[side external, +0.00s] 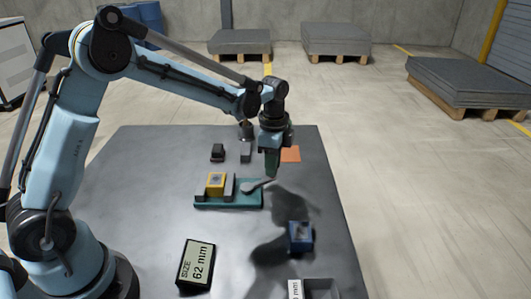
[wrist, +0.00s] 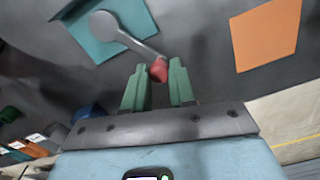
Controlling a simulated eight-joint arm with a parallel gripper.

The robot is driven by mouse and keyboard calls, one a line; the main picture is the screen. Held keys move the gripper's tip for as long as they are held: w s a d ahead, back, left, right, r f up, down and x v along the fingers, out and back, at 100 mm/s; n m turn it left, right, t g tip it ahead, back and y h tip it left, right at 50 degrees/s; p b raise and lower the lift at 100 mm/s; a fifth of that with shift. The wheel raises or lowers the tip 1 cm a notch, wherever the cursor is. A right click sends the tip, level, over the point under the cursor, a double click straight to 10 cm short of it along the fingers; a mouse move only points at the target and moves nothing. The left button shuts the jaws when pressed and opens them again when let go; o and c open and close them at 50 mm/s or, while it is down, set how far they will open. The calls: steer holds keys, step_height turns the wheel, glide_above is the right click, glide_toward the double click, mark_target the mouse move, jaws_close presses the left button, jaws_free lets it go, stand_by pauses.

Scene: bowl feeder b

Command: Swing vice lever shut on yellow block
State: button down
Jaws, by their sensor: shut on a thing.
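The vice has a teal base (side external: 230,205) on the dark table, with grey jaws on either side of the yellow block (side external: 215,181). I cannot tell whether the jaws press on the block. The grey lever (side external: 257,185) starts from a round hub on the base's right part and points right. In the wrist view the lever (wrist: 130,41) runs down to a red knob (wrist: 158,70). My gripper (side external: 271,177) is low at the lever's outer end, its green fingers (wrist: 161,76) shut on the red knob. The yellow block is outside the wrist view.
An orange square (side external: 290,154) lies behind my gripper. A blue block (side external: 300,236) stands to the front right. A display reading 62 mm (side external: 197,263) is at the front. Small dark blocks (side external: 217,153) stand behind the vice. The table's left part is clear.

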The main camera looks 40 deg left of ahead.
steer(key=shift+s+d+m, duration=0.3)
steer(key=shift+d+m, duration=0.55)
steer(key=shift+m, duration=0.45)
steer(key=shift+d, duration=0.1)
steer(key=c, duration=0.9)
jaws_free()
steer(key=shift+r, duration=0.1)
step_height(320, 180, up, 12)
steer(key=shift+f, duration=0.1)
